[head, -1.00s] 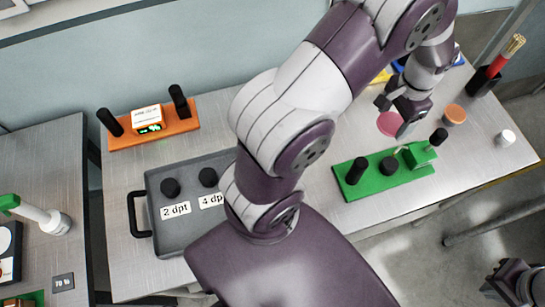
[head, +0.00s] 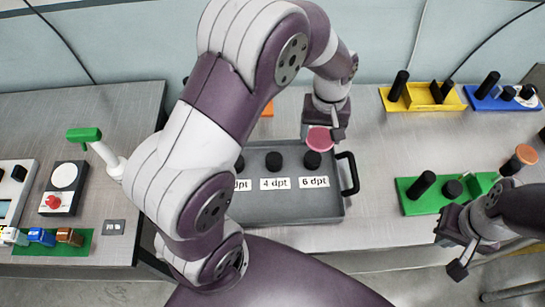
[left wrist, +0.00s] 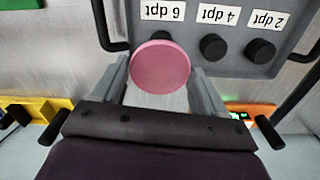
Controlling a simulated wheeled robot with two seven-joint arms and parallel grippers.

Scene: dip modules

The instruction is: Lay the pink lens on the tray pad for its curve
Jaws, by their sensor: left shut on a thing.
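My left gripper (head: 325,128) is shut on the pink lens (head: 320,138), which also shows between the fingers in the left wrist view (left wrist: 160,67). The lens is held by the far right part of the grey tray (head: 285,212). The tray has black round pads over labels; the "6 dpt" pad (head: 312,160) is just below the lens in the head view and mostly hidden by it in the wrist view. The "4 dpt" pad (head: 273,161) and "2 dpt" pad (left wrist: 260,51) are bare. My right gripper (head: 451,254) is open and empty at the lower right.
A green holder (head: 410,206) with black posts stands right of the tray. Yellow (head: 420,105) and blue (head: 490,103) holders stand at the back right. An orange unit (head: 268,109) is mostly behind my left arm. The tray's black handle (head: 350,174) sticks out right.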

